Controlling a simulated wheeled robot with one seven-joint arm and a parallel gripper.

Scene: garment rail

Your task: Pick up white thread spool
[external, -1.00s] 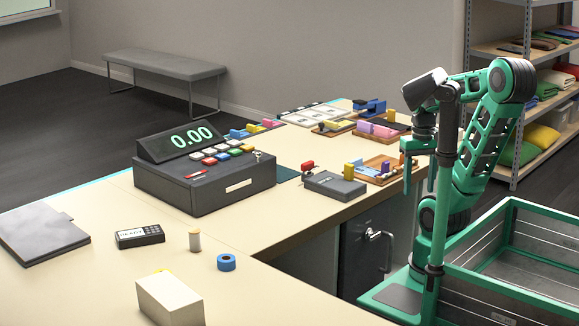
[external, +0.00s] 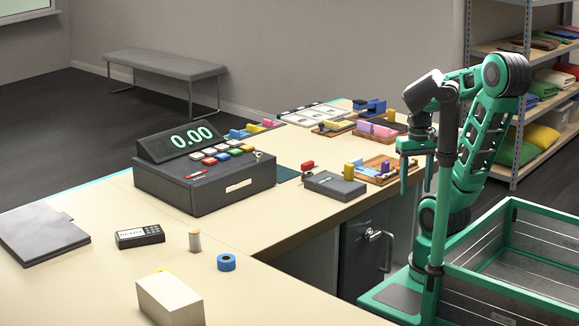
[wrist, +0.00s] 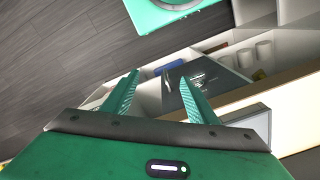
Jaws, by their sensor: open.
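A small pale spool (external: 195,241), cream to white, stands upright on the counter, left of centre in the external view, and looks like the white thread spool. My gripper (external: 415,182) is far to its right, beside the counter's right-hand part, with its fingers pointing down. The fingers are apart and nothing is between them. In the wrist view my gripper (wrist: 160,76) is also open and empty. Pale cylinders (wrist: 264,50) show there in a pale compartment; I cannot tell whether they are spools.
A green-framed crate (external: 520,255) is at right.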

